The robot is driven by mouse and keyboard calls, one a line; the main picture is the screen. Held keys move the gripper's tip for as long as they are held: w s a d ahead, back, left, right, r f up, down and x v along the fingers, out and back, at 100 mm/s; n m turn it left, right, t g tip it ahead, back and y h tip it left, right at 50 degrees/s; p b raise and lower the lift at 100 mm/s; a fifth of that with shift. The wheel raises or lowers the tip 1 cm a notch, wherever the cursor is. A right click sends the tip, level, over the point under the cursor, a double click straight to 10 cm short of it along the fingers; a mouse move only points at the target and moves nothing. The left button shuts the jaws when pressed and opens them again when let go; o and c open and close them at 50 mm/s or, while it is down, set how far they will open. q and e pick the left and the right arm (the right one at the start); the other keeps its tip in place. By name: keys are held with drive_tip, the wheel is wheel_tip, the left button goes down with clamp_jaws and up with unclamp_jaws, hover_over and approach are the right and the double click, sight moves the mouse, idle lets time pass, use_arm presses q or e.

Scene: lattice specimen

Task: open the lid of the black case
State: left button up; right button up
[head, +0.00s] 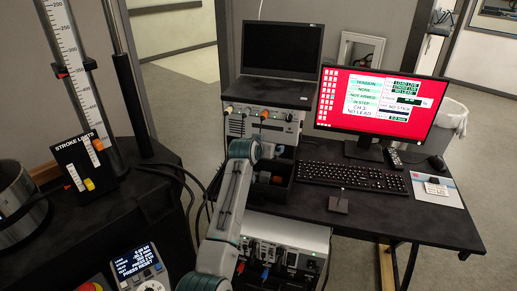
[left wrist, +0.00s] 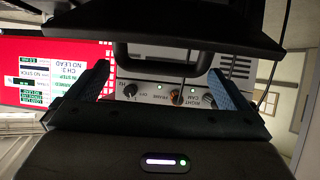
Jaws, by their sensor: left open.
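A black box (head: 289,194) stands on the desk below the white instrument, with small orange things among its dark walls. I cannot tell whether this is the case or how its lid stands. My left arm rises in front of it in the head view, and its fingertips cannot be made out there. In the left wrist view, which is upside down, my left gripper (left wrist: 158,88) is open and empty. A black U-shaped handle (left wrist: 163,66) shows between its fingers, in front of the instrument panel. Contact cannot be seen. My right gripper is not in view.
A red-screened monitor (head: 380,100), keyboard (head: 352,177) and mouse (head: 438,163) stand to the right. The desk's front right (head: 400,212) is clear.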

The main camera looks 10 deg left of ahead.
use_arm(q)
drive_tip(key=b+v, duration=0.1)
drive_tip(key=v, duration=0.6)
drive_tip(key=shift+s+r, duration=0.25)
